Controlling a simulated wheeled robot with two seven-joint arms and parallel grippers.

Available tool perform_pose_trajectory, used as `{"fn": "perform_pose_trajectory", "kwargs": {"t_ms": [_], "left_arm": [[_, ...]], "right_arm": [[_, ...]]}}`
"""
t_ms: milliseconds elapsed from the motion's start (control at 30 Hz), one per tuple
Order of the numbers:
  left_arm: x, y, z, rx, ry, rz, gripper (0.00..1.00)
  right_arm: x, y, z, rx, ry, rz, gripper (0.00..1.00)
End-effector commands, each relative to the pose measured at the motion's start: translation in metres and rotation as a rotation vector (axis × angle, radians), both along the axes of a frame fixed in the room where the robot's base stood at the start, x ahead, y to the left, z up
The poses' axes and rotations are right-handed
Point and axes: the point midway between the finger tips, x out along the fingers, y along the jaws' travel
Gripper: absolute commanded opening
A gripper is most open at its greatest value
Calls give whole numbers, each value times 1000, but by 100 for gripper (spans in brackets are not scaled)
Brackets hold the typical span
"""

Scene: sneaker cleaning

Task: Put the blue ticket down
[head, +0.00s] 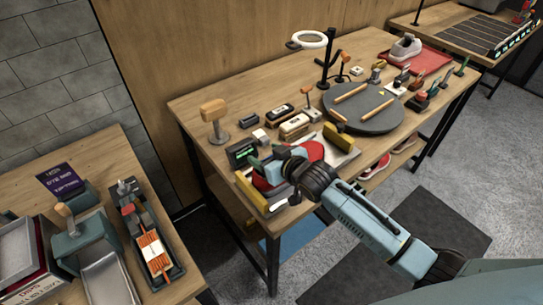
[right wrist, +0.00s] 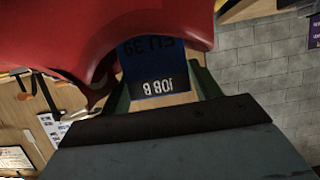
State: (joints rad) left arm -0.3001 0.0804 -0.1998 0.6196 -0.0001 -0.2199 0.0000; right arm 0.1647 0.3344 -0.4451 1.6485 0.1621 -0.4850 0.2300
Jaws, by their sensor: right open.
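The blue ticket (right wrist: 151,60) shows in the right wrist view, with "EU 39" and a dark "JOB B" band upside down. It lies between the green fingers of my right gripper (head: 266,159), which is open. Its upper part is hidden behind a large red curved thing (right wrist: 60,40). I cannot tell whether a finger touches the ticket. In the head view my right gripper is low over the near left part of the middle table (head: 190,104), beside a red thing (head: 312,151). I cannot make out the ticket there. My left gripper is not in view.
A dark round mat (head: 365,120) with wooden sticks and several brushes and small tools crowd the table. A white shoe (head: 405,47) sits on a red tray (head: 430,63) at the back.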

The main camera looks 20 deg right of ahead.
Motion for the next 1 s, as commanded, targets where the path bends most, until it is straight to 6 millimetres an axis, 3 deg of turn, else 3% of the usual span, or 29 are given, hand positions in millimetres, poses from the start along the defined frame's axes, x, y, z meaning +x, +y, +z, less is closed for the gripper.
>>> {"fn": "perform_pose_trajectory", "kwargs": {"t_ms": [167,633,1000], "left_arm": [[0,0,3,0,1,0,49],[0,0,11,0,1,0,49],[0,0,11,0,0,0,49]], "right_arm": [[-13,-5,7,-1,1,0,63],[-90,-32,41,-1,2,0,63],[-104,-37,49,0,-1,-1,63]]}}
